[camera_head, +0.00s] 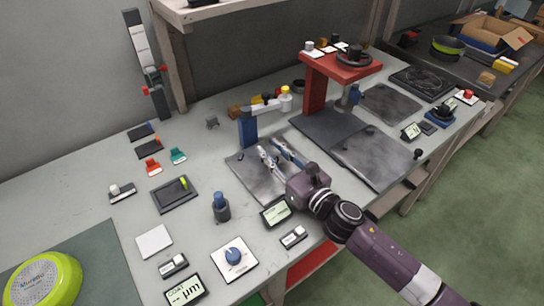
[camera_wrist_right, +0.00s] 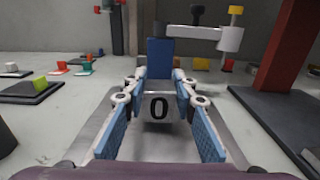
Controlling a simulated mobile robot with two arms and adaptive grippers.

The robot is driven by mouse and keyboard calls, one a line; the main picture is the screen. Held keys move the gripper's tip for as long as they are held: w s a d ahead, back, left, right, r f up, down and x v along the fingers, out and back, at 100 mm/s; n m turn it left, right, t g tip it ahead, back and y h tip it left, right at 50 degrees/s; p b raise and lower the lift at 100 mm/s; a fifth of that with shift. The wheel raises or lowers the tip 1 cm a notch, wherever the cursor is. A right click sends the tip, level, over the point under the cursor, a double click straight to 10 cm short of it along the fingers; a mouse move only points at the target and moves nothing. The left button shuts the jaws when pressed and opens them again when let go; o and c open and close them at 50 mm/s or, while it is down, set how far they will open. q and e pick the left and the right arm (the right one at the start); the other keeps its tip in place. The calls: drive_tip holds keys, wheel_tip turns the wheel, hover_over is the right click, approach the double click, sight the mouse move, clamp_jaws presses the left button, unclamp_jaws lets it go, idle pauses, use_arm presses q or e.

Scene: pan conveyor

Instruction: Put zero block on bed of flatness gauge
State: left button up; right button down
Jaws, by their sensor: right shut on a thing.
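The zero block (camera_wrist_right: 157,107) is a grey block with a black "0" on its face. In the right wrist view it sits between the blue-padded fingers of my right gripper (camera_wrist_right: 158,100), which is shut on it. In the head view my right gripper (camera_head: 278,156) is over the grey bed (camera_head: 247,172) of the flatness gauge; the block is not clear there. The bed also shows under the fingers in the wrist view (camera_wrist_right: 150,146). I cannot tell whether the block touches the bed. The gauge's blue post (camera_head: 248,128) stands behind. My left gripper is not in view.
The gauge's arm carries a white cylinder with a yellow cap (camera_wrist_right: 232,35), above and right of the block. A red press-like stand (camera_head: 315,88) is at the right. A small display (camera_head: 277,211) and a dark blue-topped knob (camera_head: 221,206) stand near the bed's front.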

sight(276, 158)
drive_tip(key=shift+f, duration=0.4)
drive_tip(key=shift+f, duration=0.1)
drive_tip(key=c, duration=1.6)
unclamp_jaws()
drive_tip(key=shift+f, duration=0.1)
drive_tip(key=shift+s+d, duration=0.1)
drive_tip(key=v, duration=0.7)
drive_tip(key=shift+s, duration=0.1)
